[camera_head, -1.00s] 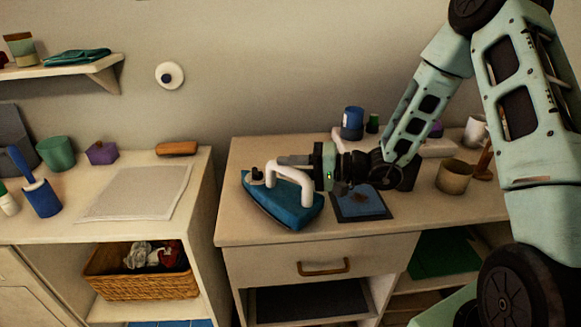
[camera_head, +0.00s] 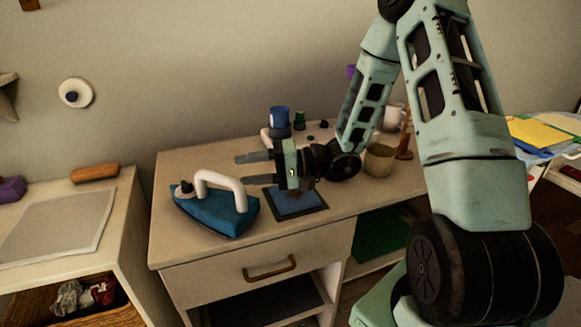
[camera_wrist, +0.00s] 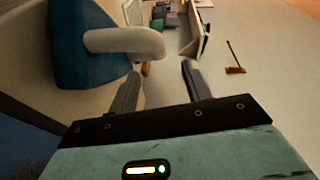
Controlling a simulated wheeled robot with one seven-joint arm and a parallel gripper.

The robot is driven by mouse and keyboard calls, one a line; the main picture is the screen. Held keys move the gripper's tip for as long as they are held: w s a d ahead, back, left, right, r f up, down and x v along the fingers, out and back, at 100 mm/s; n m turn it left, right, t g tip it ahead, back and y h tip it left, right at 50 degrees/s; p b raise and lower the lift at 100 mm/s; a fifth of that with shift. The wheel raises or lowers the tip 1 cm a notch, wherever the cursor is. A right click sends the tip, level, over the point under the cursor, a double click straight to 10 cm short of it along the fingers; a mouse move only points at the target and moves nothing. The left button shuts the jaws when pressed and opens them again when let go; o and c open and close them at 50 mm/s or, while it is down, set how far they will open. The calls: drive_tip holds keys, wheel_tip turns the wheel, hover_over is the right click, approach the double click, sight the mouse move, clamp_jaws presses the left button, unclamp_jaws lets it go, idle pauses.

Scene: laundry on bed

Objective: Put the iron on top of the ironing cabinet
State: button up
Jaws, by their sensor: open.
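The iron (camera_head: 218,207) has a blue body and a white handle. It stands on the cabinet top (camera_head: 175,243), near its left end, in the head view. My gripper (camera_head: 247,168) is open and empty, above the cabinet top just right of the iron, with its fingers pointing left. The fingers are apart from the handle. In the wrist view the iron (camera_wrist: 75,45) is at the upper left, its white handle reaching toward the space ahead of my open fingers (camera_wrist: 160,85).
A dark blue mat (camera_head: 297,203) lies right of the iron. A blue cup (camera_head: 279,118), a beige pot (camera_head: 379,160) and a white mug (camera_head: 393,117) stand farther back and right. A second cabinet at left holds a grey sheet (camera_head: 55,228), a brown block (camera_head: 95,173) and a wicker basket (camera_head: 28,303).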

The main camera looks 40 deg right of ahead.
drive_tip(key=b+v, duration=0.1)
drive_tip(key=v, duration=0.9)
drive_tip(key=shift+d, duration=0.15)
drive_tip(key=shift+s, duration=0.15)
drive_tip(key=s+a+r+n+g+h+p, duration=0.2)
drive_tip(key=s+a+n+g+h, duration=0.7)
drive_tip(key=s+a, duration=1.1)
drive_tip(key=a+n+h, duration=0.3)
drive_tip(key=a+h, duration=0.1)
drive_tip(key=shift+r+h+p, duration=0.25)
drive_tip(key=shift+h+p, duration=0.05)
drive_tip(key=shift+p, duration=0.05)
